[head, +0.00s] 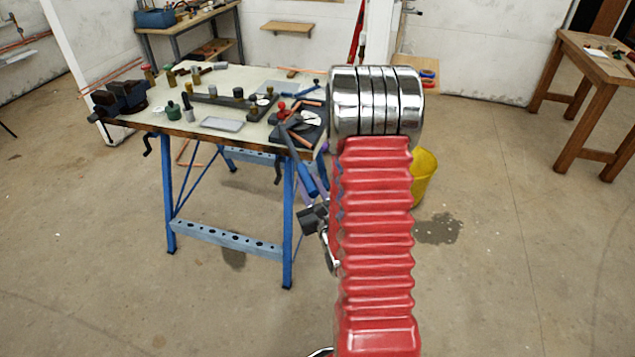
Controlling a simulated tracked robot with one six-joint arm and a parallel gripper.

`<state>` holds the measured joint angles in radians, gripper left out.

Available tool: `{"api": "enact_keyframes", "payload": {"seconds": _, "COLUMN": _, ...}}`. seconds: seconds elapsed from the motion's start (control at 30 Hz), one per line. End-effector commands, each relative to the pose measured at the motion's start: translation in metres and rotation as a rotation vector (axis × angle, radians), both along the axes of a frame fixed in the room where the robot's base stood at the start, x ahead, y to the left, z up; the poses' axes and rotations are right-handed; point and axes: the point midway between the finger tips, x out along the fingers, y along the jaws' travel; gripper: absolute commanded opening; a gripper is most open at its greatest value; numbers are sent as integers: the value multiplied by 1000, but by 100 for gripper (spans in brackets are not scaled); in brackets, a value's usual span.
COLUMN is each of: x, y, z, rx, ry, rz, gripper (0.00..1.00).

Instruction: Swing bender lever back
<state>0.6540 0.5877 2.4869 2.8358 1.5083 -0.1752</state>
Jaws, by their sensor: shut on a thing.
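The pipe bender (290,118) sits at the right end of the workbench, with dark metal parts and copper-coloured pieces around it. Its blue lever (307,180) hangs down past the bench's right front corner. My gripper (314,212), dark grey, is at the lever's lower end and shut on it. My red ribbed arm covers the space to the right, and part of the gripper is hidden behind it. The jaw contact is small and hard to see.
The workbench (150,118) has blue legs and carries a dark vice (120,97), several fittings and a grey tray (222,124). A yellow bucket (424,178) stands behind my arm. A wooden table (590,75) is at far right. Floor in front is clear.

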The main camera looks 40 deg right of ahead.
Motion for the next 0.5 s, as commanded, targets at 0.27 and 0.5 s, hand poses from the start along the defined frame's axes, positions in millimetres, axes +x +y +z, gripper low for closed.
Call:
{"api": "enact_keyframes", "payload": {"seconds": 0.27, "x": -1, "y": 1, "z": 3, "rx": -7, "ry": -8, "rz": -7, "gripper": 0}}
{"api": "enact_keyframes", "payload": {"seconds": 0.5, "x": -3, "y": -1, "z": 2, "rx": -5, "ry": -4, "rz": -14, "gripper": 33}}
